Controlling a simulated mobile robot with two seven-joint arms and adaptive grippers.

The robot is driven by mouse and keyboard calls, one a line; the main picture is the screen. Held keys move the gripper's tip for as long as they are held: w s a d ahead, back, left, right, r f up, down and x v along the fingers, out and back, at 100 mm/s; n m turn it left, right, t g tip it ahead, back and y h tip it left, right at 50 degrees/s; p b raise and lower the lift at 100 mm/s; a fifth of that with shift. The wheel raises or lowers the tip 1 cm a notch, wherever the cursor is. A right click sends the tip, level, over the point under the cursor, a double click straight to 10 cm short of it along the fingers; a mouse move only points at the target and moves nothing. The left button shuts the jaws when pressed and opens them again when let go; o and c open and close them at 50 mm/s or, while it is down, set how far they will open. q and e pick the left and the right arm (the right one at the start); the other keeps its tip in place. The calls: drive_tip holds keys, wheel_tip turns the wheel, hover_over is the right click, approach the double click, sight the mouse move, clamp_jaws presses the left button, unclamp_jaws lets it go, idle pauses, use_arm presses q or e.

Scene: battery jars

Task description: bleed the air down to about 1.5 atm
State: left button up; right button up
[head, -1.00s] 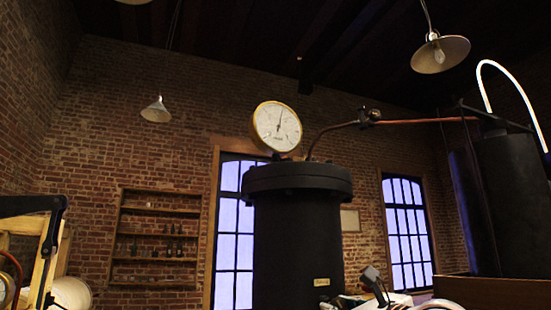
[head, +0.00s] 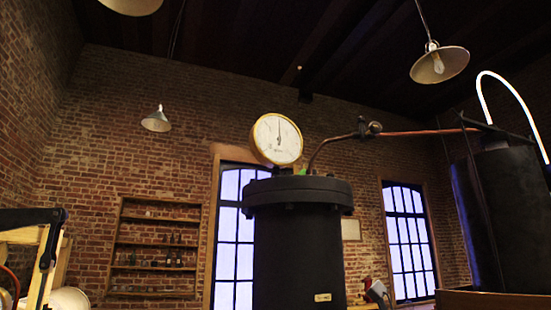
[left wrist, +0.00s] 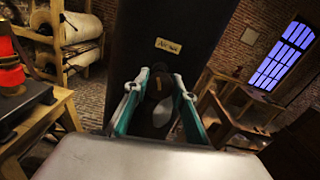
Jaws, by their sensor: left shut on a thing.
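A round white pressure gauge (head: 277,140) with a brass rim sits on top of a tall black cylinder (head: 300,250). Its needle points almost straight up; the scale figures are too small to read. In the left wrist view the cylinder (left wrist: 165,22) fills the middle and carries a small pale label (left wrist: 169,46). My left gripper (left wrist: 158,80), with teal fingers, is shut on a dark round knob (left wrist: 157,90) below this label. The fingers hide the knob's sides. My right gripper is in neither view.
A copper pipe (head: 415,133) with a small fitting (head: 369,128) runs from the cylinder to a second dark vessel (head: 511,205) at the right. In the left wrist view, wooden furniture (left wrist: 245,125) stands at the right and a red object (left wrist: 10,75) at the left.

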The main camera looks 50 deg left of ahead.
use_arm(q)
drive_tip(key=m+p, duration=0.3)
drive_tip(key=shift+r, duration=0.1)
drive_tip(key=shift+m+p, duration=0.35)
drive_tip(key=shift+m, duration=0.15)
drive_tip(key=shift+m+p, duration=0.35)
drive_tip(key=shift+m, duration=0.45)
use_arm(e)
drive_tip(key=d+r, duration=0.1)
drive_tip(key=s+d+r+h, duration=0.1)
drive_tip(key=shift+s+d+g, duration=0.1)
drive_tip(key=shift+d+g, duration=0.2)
use_arm(q)
drive_tip(key=o, duration=1.2)
drive_tip(key=shift+o, duration=0.4)
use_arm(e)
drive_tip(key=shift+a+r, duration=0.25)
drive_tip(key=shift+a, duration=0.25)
use_arm(q)
drive_tip(key=v, duration=0.5)
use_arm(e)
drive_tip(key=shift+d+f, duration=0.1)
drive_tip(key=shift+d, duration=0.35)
